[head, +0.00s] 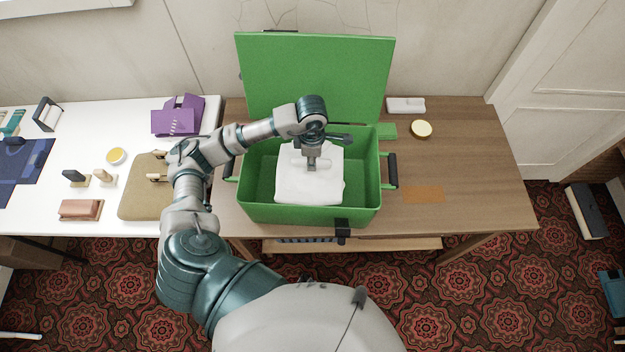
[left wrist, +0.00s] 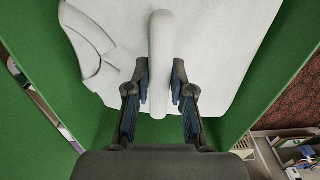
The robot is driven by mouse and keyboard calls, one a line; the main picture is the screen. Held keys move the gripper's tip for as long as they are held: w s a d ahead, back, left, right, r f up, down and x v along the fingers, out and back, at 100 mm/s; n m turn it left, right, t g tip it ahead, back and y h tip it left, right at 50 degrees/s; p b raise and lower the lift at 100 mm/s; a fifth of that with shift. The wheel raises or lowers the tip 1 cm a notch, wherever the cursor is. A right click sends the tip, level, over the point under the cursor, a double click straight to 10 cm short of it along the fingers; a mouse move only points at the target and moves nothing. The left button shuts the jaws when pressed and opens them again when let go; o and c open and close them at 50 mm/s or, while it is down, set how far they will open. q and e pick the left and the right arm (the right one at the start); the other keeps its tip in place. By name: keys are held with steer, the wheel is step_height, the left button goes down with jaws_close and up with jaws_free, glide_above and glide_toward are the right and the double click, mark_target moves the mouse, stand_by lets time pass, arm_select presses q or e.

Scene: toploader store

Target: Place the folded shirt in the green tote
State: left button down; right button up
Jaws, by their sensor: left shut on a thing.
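The green tote (head: 262,212) stands on the wooden table with its lid (head: 315,75) raised at the back. The white folded shirt (head: 300,188) is within the tote's opening, right of its left wall. Whether it rests on the tote floor I cannot tell. My left gripper (head: 312,164) reaches down over the shirt. In the left wrist view my left gripper (left wrist: 160,88) is shut around a raised white ridge on the shirt (left wrist: 215,40), with green tote walls (left wrist: 40,125) on both sides. My right gripper is not in view.
A white table (head: 120,130) on the left holds a tan bag (head: 140,200), a purple folded item (head: 175,120) and small goods. Right of the tote the wooden table (head: 460,150) is mostly clear, with a round yellow-topped tin (head: 421,129) and a white item (head: 406,105) behind.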

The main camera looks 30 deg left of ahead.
mark_target(311, 173)
arm_select(q)
steer(key=f, duration=0.8)
steer(key=shift+s+a, duration=0.1)
steer(key=shift+a, duration=0.15)
steer(key=shift+f, duration=0.6)
step_height(311, 173, down, 4)
steer(key=shift+d+r, duration=0.1)
steer(key=shift+r, duration=0.1)
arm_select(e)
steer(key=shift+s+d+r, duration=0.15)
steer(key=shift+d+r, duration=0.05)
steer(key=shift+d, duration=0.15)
arm_select(q)
steer(key=c, duration=1.4)
jaws_free()
steer(key=shift+f, duration=0.1)
steer(key=shift+c, duration=0.2)
steer(key=o, duration=0.4)
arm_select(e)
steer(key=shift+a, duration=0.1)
arm_select(q)
steer(key=shift+o, duration=0.2)
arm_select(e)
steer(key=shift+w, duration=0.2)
arm_select(q)
step_height(311, 173, up, 12)
steer(key=shift+r, duration=0.15)
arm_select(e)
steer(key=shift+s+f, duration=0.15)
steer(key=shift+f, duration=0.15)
